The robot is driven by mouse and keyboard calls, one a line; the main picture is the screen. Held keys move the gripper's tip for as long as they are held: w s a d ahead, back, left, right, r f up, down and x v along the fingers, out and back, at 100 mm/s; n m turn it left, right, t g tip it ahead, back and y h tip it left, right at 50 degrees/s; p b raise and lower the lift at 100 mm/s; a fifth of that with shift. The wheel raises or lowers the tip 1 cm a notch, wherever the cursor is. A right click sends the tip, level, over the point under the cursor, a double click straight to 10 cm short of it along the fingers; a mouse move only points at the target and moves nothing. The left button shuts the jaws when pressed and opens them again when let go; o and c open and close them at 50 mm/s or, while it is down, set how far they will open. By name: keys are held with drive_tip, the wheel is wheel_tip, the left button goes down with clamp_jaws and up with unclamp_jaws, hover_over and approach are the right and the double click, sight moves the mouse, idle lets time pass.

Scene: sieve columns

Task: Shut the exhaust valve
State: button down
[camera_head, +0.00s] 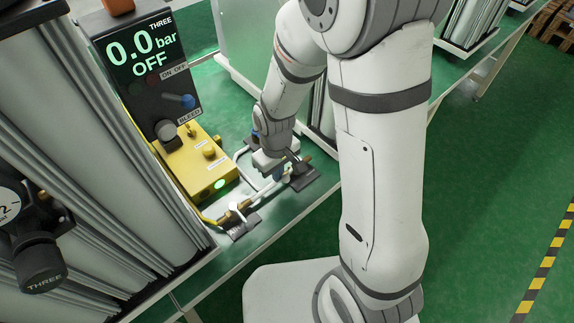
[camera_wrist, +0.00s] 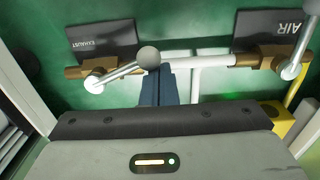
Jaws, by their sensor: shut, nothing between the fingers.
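The exhaust valve (camera_wrist: 88,72) has a brass body on the pipe beside a dark plate marked EXHAUST. Its metal lever (camera_wrist: 120,71) runs from a white pivot to a grey ball knob (camera_wrist: 148,57), at a slight slant to the pipe. My gripper (camera_wrist: 159,70) is shut and empty, its dark blue fingers at the right of the knob, very close to it; I cannot tell whether they touch. In the head view, my gripper (camera_head: 279,173) is low over the valve area, and the exhaust plate (camera_head: 307,178) shows just right of it, with the valve partly hidden.
The air valve (camera_wrist: 262,62) sits on the same white pipe (camera_wrist: 212,60), its lever (camera_wrist: 298,55) angled across. A yellow box (camera_head: 208,170) with a lit green button stands left of my gripper. The display above reads THREE, 0.0 bar, OFF. Tall grey columns (camera_head: 110,150) stand left.

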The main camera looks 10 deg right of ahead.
sight(288, 180)
drive_tip(key=shift+s+d, duration=0.55)
drive_tip(key=shift+s, duration=0.1)
drive_tip(key=shift+s+d, duration=0.5)
drive_tip(key=shift+d, duration=0.2)
drive_tip(key=shift+s+d, duration=0.25)
drive_tip(key=shift+d, duration=0.5)
